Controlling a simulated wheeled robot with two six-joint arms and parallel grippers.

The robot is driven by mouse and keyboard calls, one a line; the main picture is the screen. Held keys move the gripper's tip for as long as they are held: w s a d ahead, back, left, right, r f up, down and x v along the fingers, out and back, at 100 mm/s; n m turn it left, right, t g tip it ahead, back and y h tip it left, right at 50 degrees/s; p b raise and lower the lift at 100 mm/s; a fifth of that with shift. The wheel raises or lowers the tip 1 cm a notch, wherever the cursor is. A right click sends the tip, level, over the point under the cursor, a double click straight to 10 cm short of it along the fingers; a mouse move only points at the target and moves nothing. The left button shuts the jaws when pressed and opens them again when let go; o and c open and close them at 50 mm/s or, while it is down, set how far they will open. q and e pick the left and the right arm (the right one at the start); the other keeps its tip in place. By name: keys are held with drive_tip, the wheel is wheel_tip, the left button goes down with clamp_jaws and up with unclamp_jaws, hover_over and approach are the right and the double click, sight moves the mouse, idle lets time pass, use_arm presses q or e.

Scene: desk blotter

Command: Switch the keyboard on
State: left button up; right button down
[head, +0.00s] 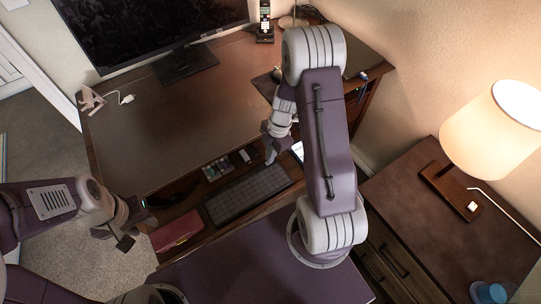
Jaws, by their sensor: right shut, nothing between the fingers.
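The keyboard (246,194) is dark. It lies near the front of the desk, partly beyond my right arm. My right gripper (271,158) is shut and empty. It points down at the keyboard's far right corner; I cannot tell whether it touches it. The power switch is too small to make out or hidden. My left gripper (128,238) hangs at the left, over the floor in front of the desk, away from the keyboard. Its fingers are too small and dark to read clearly.
A monitor (150,30) stands at the back of the desk, with a phone (265,22) to its right. Small items (216,169) lie behind the keyboard. A pink box (178,232) is at the front left. A lamp (492,130) stands on the right cabinet. The desk's middle is clear.

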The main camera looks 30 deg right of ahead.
drive_tip(key=shift+d+f+b, duration=0.2)
drive_tip(key=shift+f+b, duration=0.55)
drive_tip(key=shift+b, duration=0.35)
drive_tip(key=shift+r+p, duration=0.35)
drive_tip(key=shift+r, duration=0.05)
drive_tip(key=shift+a, duration=0.1)
drive_tip(key=shift+a+r, duration=0.1)
drive_tip(key=shift+a, duration=0.6)
